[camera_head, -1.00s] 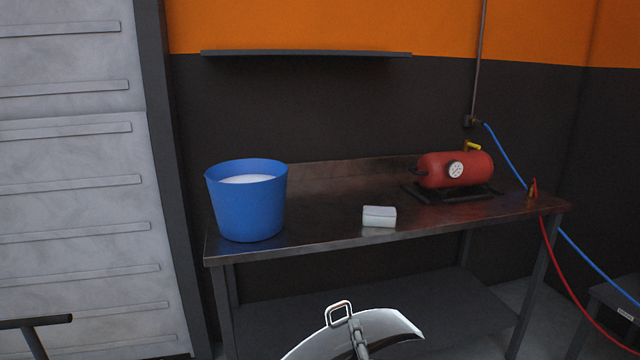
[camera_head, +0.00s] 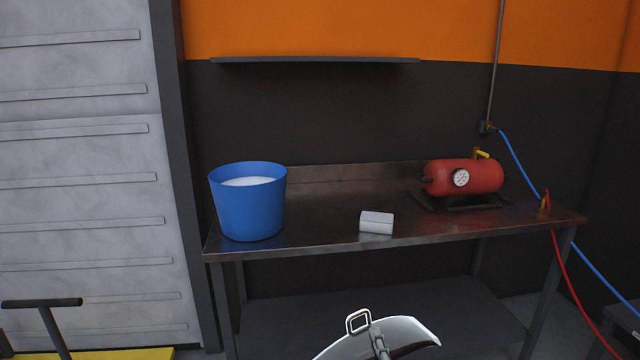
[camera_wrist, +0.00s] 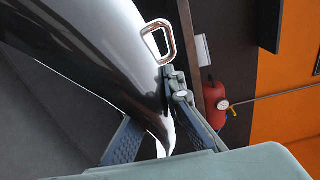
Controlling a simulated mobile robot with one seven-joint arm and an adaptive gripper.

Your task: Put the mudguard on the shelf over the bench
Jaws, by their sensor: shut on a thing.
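The mudguard (camera_head: 405,333) is a curved, pale metal piece with a wire loop on its edge, at the bottom of the head view. In the wrist view the mudguard (camera_wrist: 105,45) fills the upper left. My gripper (camera_wrist: 150,120) is shut on it near its end, with a finger on either side. In the head view my gripper (camera_head: 379,343) shows only in part, and the lower mudguard is cut off. The shelf (camera_head: 315,60) is a thin, dark, bare board on the wall above the bench (camera_head: 320,225). The mudguard is in front of the bench, below its top.
On the bench stand a blue bucket (camera_head: 248,203) with white contents, a white block (camera_head: 376,222) and a red tank (camera_head: 465,177) with a gauge. A blue hose (camera_head: 518,160) and a red hose (camera_head: 565,275) hang at the right. A dark T-shaped handle (camera_head: 42,303) stands at lower left.

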